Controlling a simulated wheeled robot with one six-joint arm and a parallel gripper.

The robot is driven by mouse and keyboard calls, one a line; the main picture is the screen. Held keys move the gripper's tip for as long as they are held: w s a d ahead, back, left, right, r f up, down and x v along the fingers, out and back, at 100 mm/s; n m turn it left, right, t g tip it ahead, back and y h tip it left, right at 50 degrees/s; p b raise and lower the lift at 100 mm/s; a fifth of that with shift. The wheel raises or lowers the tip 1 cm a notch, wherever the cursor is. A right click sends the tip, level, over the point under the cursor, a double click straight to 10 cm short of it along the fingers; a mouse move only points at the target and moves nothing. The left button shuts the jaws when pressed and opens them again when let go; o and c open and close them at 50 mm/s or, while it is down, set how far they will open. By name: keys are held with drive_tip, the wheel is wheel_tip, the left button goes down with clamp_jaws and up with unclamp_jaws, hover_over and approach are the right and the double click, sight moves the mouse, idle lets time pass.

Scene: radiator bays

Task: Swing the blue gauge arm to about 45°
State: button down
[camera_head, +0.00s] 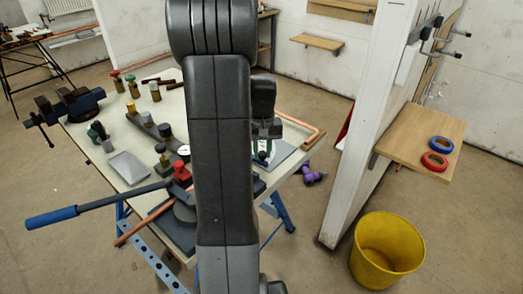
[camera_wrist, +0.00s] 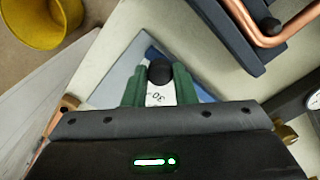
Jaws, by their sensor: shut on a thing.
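In the wrist view my gripper (camera_wrist: 159,72) has its green fingers closed on both sides of a black knob (camera_wrist: 160,71). Blue (camera_wrist: 151,52) of the gauge arm shows just beyond the knob, with more hidden behind the fingers. A white scale with the figure 30 (camera_wrist: 156,97) shows below the knob, between the fingers. A pale grey-blue plate (camera_wrist: 112,88) lies under it. In the head view my gripper (camera_head: 262,152) is over the bench's right part, partly behind my arm. The plate (camera_head: 288,160) shows beside it. The arm's exact angle cannot be read.
Copper pipe (camera_head: 303,127) bends around the bench's right corner. A lever with a blue grip (camera_head: 52,217) sticks out left. A vise (camera_head: 65,108) and several fittings stand on the bench (camera_head: 105,165). A yellow bucket (camera_head: 387,250) stands on the floor at right, near a white partition (camera_head: 360,120).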

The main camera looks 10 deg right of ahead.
drive_tip(key=shift+w+d+r+n, duration=0.1)
drive_tip(key=shift+w+d+n, duration=0.3)
drive_tip(key=shift+d+n, duration=0.1)
drive_tip(key=w+d+n+p, duration=0.1)
drive_tip(key=n, duration=0.1)
drive_tip(key=w+d+n, duration=0.1)
drive_tip(key=w+n, duration=0.1)
drive_tip(key=shift+w+d+p, duration=0.15)
drive_tip(key=shift+d+p, duration=0.1)
drive_tip(key=shift+p, duration=0.1)
drive_tip(key=shift+w+d+n+p, duration=0.25)
drive_tip(key=shift+w+d+n, duration=0.05)
drive_tip(key=shift+w+n, duration=0.6)
drive_tip(key=shift+w+d+n+p, duration=0.25)
drive_tip(key=shift+w+d+n, duration=0.05)
drive_tip(key=shift+w+n, duration=0.6)
drive_tip(key=c, duration=1.2)
unclamp_jaws()
drive_tip(key=shift+o, duration=0.2)
wheel_tip(320, 180, up, 14)
